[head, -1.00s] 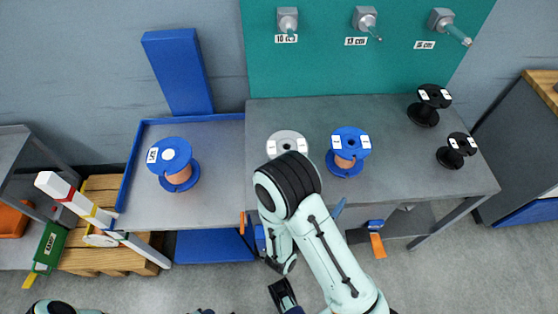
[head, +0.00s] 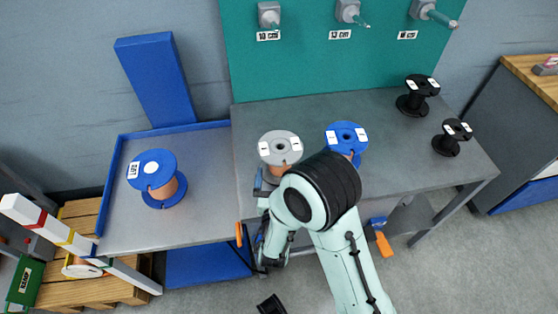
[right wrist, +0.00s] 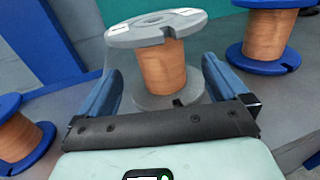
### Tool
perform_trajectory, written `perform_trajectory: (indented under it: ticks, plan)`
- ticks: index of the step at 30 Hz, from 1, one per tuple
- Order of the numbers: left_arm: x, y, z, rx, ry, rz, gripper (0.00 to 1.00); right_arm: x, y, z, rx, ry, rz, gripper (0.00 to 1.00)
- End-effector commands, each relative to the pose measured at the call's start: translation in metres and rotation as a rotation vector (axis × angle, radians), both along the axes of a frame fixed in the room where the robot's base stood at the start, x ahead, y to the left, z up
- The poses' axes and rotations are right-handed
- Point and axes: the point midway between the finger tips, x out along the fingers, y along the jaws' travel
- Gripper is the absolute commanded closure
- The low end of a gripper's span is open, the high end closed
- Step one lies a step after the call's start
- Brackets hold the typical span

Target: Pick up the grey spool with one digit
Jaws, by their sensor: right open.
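The grey spool (head: 280,148), with copper-coloured winding, stands upright on the grey table near its front edge, left of a blue spool (head: 346,137). In the right wrist view the grey spool (right wrist: 158,65) stands between the blue fingers of my right gripper (right wrist: 160,85). The fingers are open, one on each side of it, and I see no clear contact. In the head view my right gripper (head: 266,182) is at the spool's near left side, partly hidden by my arm. The spool labels are too small to read surely. My left gripper is not in view.
Another blue spool (head: 155,178) stands in the blue-edged tray area (head: 185,230) at left. Two black spools (head: 417,94) (head: 452,137) stand at the table's right. Pegs (head: 347,12) with length labels stick out of the green panel (head: 300,70) behind.

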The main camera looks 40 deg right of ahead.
Motion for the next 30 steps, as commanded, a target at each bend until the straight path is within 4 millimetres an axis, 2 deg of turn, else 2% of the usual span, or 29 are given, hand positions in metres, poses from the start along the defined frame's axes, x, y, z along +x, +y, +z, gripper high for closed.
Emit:
perform_trajectory:
  ticks: [7, 15, 24, 25, 26, 30]
  plan:
    - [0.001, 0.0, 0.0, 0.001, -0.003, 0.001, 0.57, 0.014, -0.014, 0.003, -0.001, -0.003, -0.003, 0.0]
    - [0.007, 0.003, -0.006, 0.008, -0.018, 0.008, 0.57, 0.042, -0.039, 0.004, -0.001, -0.001, -0.003, 0.0]
    - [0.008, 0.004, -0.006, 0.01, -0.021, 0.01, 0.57, 0.047, -0.043, 0.005, -0.001, 0.0, 0.0, 0.0]
    - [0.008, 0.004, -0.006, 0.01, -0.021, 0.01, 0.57, 0.047, -0.043, 0.005, -0.001, 0.0, 0.0, 0.03]
    - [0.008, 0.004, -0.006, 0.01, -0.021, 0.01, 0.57, 0.047, -0.043, 0.005, -0.001, 0.0, 0.0, 0.13]
    - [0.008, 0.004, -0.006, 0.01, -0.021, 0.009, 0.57, 0.047, -0.043, 0.005, -0.001, 0.0, -0.001, 0.59]
